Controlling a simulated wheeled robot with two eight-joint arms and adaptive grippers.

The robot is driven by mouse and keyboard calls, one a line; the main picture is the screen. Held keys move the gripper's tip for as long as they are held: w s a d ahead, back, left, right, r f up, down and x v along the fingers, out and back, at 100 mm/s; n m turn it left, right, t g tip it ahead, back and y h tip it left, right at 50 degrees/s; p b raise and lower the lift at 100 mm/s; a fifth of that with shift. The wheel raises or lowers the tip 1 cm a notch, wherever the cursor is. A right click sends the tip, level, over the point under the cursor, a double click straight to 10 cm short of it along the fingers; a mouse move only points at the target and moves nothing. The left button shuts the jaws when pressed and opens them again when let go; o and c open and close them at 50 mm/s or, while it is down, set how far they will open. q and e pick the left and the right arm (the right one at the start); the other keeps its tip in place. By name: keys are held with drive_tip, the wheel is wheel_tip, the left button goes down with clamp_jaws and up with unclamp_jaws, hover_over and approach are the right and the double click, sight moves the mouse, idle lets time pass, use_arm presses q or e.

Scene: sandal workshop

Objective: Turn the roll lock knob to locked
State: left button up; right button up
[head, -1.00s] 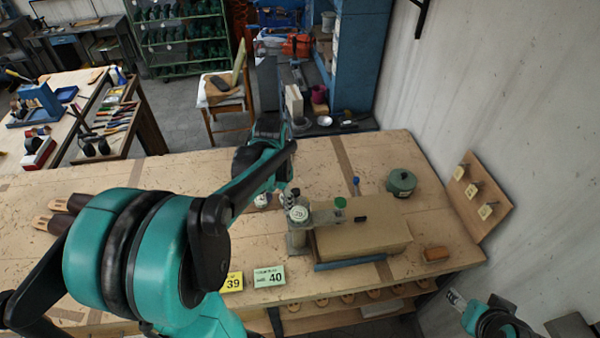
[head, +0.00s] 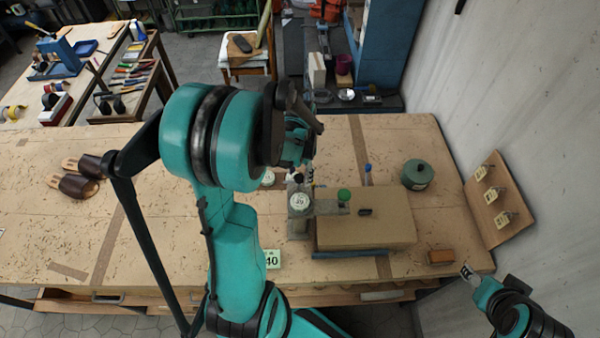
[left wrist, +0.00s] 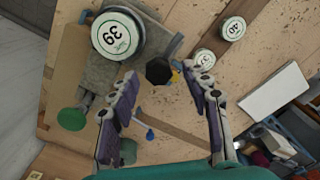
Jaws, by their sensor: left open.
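A dark, faceted knob (left wrist: 158,70) lies between the fingertips of my left gripper (left wrist: 160,76). It may be the roll lock knob; I see no lock marking on it. The open fingers are on either side of it, with gaps. In the head view, my left gripper (head: 302,166) is above the machine's back, partly hidden by my arm. My right gripper (head: 468,272) is at lower right, its jaws unclear.
The tan block (head: 365,232) and a green round tin (head: 417,174) stand right of the machine. Round labelled pieces (left wrist: 232,29) lie near the left gripper. Sandals (head: 75,187) lie at left.

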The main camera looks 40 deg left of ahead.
use_arm(q)
drive_tip(key=shift+s+f, duration=0.1)
drive_tip(key=shift+s, duration=0.15)
clamp_jaws()
use_arm(e)
drive_tip(key=shift+s, duration=0.2)
use_arm(q)
drive_tip(key=shift+w+n, duration=0.1)
drive_tip(key=shift+n, duration=0.2)
use_arm(e)
drive_tip(key=shift+f, duration=0.2)
use_arm(q)
drive_tip(key=n+b, duration=0.2)
drive_tip(key=n, duration=0.1)
drive_tip(key=shift+f, duration=0.15)
drive_tip(key=n+b, duration=0.2)
drive_tip(key=n, duration=0.3)
drive_tip(key=shift+b, duration=0.3)
drive_tip(key=n+b, duration=0.1)
drive_tip(key=n, duration=0.3)
drive_tip(key=shift+n, duration=0.4)
drive_tip(key=shift+n+b, duration=0.8)
drive_tip(key=shift+n, duration=1.5)
use_arm(e)
wheel_tip(320, 180, down, 7)
drive_tip(key=shift+r, duration=0.15)
